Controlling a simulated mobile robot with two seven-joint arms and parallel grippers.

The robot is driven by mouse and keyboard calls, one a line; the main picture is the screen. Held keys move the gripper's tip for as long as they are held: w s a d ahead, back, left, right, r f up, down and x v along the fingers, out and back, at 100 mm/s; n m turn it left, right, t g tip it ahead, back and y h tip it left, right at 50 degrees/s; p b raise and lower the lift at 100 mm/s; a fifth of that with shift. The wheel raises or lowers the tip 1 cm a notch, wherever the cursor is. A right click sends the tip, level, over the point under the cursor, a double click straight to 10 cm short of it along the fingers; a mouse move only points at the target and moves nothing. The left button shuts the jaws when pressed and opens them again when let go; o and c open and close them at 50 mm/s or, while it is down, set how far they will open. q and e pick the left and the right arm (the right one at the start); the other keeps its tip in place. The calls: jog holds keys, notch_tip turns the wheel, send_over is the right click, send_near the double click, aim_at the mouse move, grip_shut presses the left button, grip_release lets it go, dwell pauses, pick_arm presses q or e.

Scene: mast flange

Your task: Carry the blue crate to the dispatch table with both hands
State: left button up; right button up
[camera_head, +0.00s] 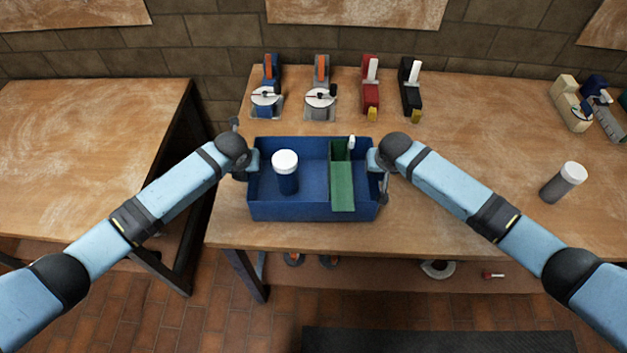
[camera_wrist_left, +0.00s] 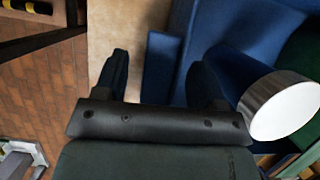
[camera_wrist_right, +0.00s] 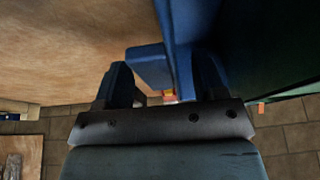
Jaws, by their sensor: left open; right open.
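The blue crate (camera_head: 310,211) stands on the wooden table in the head view. It holds a dark blue bottle with a white lid (camera_head: 286,172) and a green piece (camera_head: 342,185) along its right part. My left gripper (camera_head: 250,165) is open at the crate's left end, its fingers on either side of a blue tab (camera_wrist_left: 161,68) there. My right gripper (camera_head: 377,162) is open at the right end, its fingers on either side of a similar tab (camera_wrist_right: 149,66). Neither gripper is closed on the crate. No label shows which table is the dispatch table.
A bare wooden table (camera_head: 85,140) stands at the left, across a gap. Behind the crate are several tools, including a red one (camera_head: 370,92). A dark mat (camera_head: 440,340) lies on the floor.

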pick_arm(q)
grip_shut()
pick_arm(e)
grip_shut()
pick_arm(q)
jog(key=shift+r, duration=0.15)
pick_arm(e)
jog(key=shift+r, duration=0.15)
